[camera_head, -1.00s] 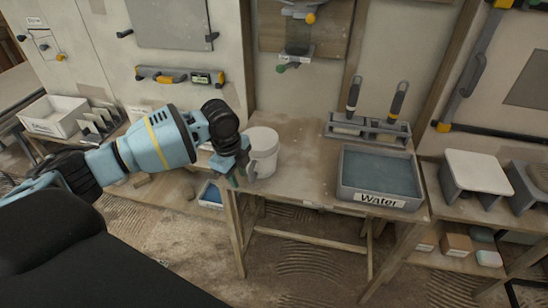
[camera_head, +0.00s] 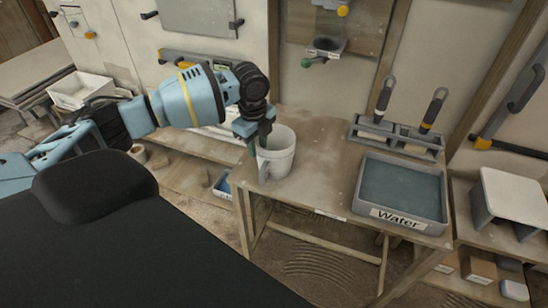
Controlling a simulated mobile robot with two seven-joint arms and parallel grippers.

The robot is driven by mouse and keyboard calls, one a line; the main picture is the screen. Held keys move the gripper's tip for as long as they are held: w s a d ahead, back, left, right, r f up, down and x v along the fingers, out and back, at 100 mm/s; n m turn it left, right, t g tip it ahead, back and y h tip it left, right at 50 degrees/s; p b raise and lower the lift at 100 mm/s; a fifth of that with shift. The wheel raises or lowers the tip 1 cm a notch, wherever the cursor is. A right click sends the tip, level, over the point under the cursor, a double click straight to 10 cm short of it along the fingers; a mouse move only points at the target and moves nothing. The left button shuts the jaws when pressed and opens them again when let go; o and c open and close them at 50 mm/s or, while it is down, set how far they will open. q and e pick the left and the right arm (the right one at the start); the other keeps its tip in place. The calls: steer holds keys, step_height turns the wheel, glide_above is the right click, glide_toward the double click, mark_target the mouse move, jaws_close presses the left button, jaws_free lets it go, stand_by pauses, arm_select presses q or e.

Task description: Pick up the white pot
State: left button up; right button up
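The white pot (camera_head: 282,157) stands upright on the left part of the wooden table (camera_head: 318,189). It is open at the top, and its handle faces the front left. My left gripper (camera_head: 258,146) points down at the pot's left rim. Its green-tipped fingers look apart, one outside the pot's wall and the other at or just inside the rim. I cannot tell whether they touch the pot. My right gripper is not in view.
A grey tray labelled Water (camera_head: 401,190) stands on the table's right side. Behind it is a grey holder (camera_head: 398,137) with two upright handled tools. A wall stands close behind the table. Bare tabletop lies between pot and tray.

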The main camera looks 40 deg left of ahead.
mark_target(262, 157)
arm_select(q)
steer(key=shift+w+d+f, duration=0.1)
steer(key=shift+w+f, duration=0.05)
steer(key=shift+f, duration=0.75)
steer(key=shift+w+d+f, duration=0.1)
steer(key=shift+w+f, duration=0.1)
steer(key=shift+f, duration=0.75)
steer(key=shift+w+d+f, duration=0.1)
steer(key=shift+w+f, duration=0.05)
steer(key=shift+f, duration=0.75)
jaws_close()
